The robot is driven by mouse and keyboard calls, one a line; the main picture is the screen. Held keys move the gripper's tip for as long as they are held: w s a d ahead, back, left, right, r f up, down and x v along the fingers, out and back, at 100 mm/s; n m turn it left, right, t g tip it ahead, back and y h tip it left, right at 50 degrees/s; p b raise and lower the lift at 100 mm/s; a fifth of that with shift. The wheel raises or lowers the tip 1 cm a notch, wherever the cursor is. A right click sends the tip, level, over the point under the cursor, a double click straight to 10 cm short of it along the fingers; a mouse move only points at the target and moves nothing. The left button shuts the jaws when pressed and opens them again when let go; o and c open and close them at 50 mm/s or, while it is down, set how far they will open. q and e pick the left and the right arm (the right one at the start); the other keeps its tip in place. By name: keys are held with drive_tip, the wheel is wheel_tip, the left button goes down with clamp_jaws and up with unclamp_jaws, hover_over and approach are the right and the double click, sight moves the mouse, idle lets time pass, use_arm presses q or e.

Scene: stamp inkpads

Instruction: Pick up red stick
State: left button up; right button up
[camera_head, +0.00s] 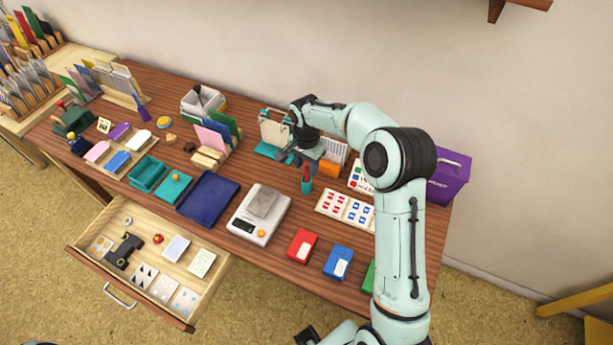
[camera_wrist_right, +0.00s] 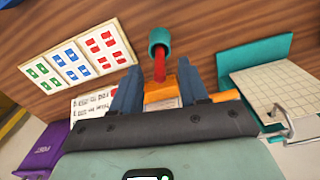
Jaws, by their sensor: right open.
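The red stick (camera_head: 306,171) stands in a small teal cup (camera_head: 306,185) on the table. In the right wrist view the teal cup (camera_wrist_right: 160,38) is at the top, and the red stick (camera_wrist_right: 159,68) points from it toward my gripper. In the head view the right gripper (camera_head: 292,157) is just up and left of the cup. My left gripper is not seen.
A stamp card (camera_head: 345,207) lies right of the cup, an orange box (camera_head: 329,169) behind it. A scale (camera_head: 259,215) stands front left; red (camera_head: 301,246) and blue (camera_head: 339,262) inkpads lie in front. A purple box (camera_head: 449,177) stands far right. An open drawer (camera_head: 130,293) juts out front left.

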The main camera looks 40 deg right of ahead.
drive_tip(key=shift+f, duration=0.75)
clamp_jaws()
drive_tip(key=shift+r, duration=0.1)
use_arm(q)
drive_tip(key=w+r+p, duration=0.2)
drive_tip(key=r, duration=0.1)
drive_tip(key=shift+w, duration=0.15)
use_arm(e)
wheel_tip(320, 180, up, 20)
